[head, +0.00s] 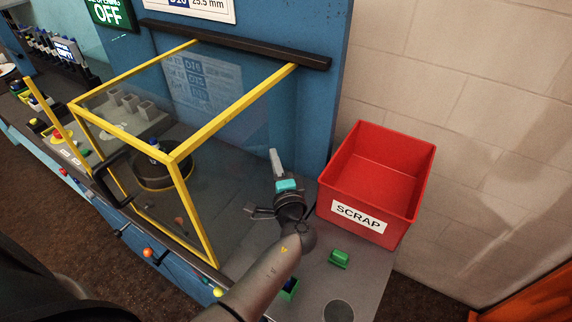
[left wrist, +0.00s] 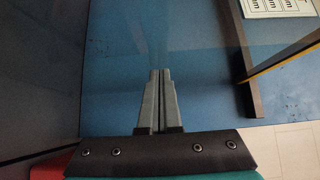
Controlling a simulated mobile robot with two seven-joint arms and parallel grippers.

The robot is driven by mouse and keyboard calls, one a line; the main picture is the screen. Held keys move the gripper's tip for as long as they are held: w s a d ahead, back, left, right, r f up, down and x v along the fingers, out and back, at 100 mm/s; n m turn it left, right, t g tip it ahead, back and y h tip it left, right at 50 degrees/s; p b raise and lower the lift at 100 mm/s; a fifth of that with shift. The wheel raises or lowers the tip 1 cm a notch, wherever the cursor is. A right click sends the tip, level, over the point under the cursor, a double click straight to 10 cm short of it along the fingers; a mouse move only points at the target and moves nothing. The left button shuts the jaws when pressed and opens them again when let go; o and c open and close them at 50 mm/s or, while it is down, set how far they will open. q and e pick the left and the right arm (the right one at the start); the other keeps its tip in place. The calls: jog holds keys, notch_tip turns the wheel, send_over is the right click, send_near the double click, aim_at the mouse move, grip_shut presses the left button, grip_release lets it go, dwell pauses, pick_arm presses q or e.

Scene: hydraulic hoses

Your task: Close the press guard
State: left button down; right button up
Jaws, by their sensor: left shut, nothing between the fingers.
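The press guard (head: 172,158) is a yellow-edged frame with clear panels, below a dark bar on the blue back panel. Its front panel hangs down toward the bench's front edge; I cannot tell whether it is fully seated. A black handle (head: 112,178) is at its front left. A dark round press part (head: 165,165) shows through the panels. My left gripper (head: 275,160) is shut and empty, right of the guard and apart from it, above the bench. Its fingers (left wrist: 160,80) are together in the left wrist view, against the blue panel. My right gripper is not in view.
A red scrap bin (head: 380,170) stands close to the right of my left gripper. A small green block (head: 339,258) lies on the bench in front of it. The dark bar (head: 235,45) crosses the blue panel; it also shows in the wrist view (left wrist: 240,60).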

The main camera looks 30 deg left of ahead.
pick_arm(q)
jog(key=w+a+b, duration=0.1)
jog(key=a+b, duration=0.4)
jog(key=a, duration=1.8)
jog(key=shift+w+a+b, duration=0.2)
jog(key=shift+w+b, duration=0.15)
jog(key=shift+b, duration=0.05)
jog(key=shift+a+r, duration=0.1)
jog(key=shift+r, duration=0.05)
